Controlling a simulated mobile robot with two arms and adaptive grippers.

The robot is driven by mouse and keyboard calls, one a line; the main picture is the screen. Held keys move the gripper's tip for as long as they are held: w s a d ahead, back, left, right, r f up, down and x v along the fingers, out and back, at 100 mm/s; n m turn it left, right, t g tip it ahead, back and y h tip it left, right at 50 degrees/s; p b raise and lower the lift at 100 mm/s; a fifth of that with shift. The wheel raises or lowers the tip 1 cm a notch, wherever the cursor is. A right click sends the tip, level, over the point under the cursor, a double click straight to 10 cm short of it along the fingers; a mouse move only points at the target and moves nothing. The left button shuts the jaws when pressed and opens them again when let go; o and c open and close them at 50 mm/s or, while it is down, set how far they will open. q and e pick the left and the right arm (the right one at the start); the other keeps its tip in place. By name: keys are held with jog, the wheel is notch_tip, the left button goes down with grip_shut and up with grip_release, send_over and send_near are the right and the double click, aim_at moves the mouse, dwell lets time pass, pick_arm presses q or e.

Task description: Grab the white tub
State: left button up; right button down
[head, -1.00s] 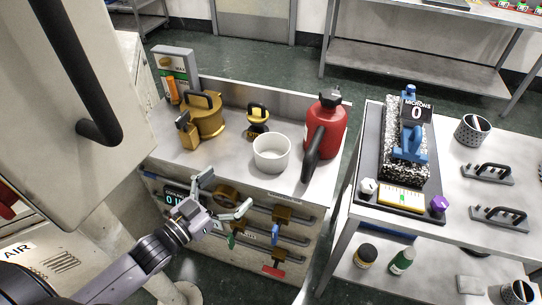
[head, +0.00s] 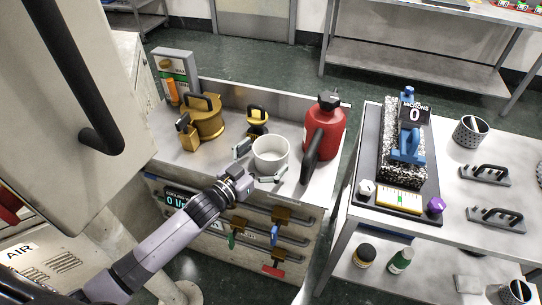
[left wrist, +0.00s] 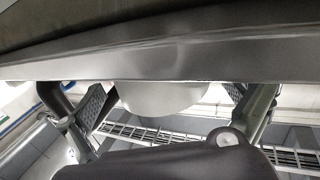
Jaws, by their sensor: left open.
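The white tub (head: 271,153) stands upright and open-topped on the steel bench top (head: 180,163), near its front edge. My left gripper (head: 256,163) is open, with one finger at the tub's left side and the other in front of its lower right. Whether the fingers touch the tub I cannot tell. In the left wrist view the white tub (left wrist: 160,97) shows between the two spread fingers, its upper part hidden by a dark band across the picture. My right gripper is in neither view.
A red can with a black handle (head: 323,130) stands close right of the tub. A yellow-black knob-topped piece (head: 257,122) is behind it, a brass pot (head: 205,117) to the left. Taps and rails (head: 280,236) line the bench front. A grey cabinet (head: 85,80) fills the left.

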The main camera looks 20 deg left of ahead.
pick_arm(q)
jog(key=x, duration=0.2)
jog(key=shift+w+d, duration=0.15)
jog(key=shift+w, duration=0.15)
jog(key=shift+s, duration=0.1)
jog(key=shift+c, duration=0.5)
jog(key=c, duration=1.1)
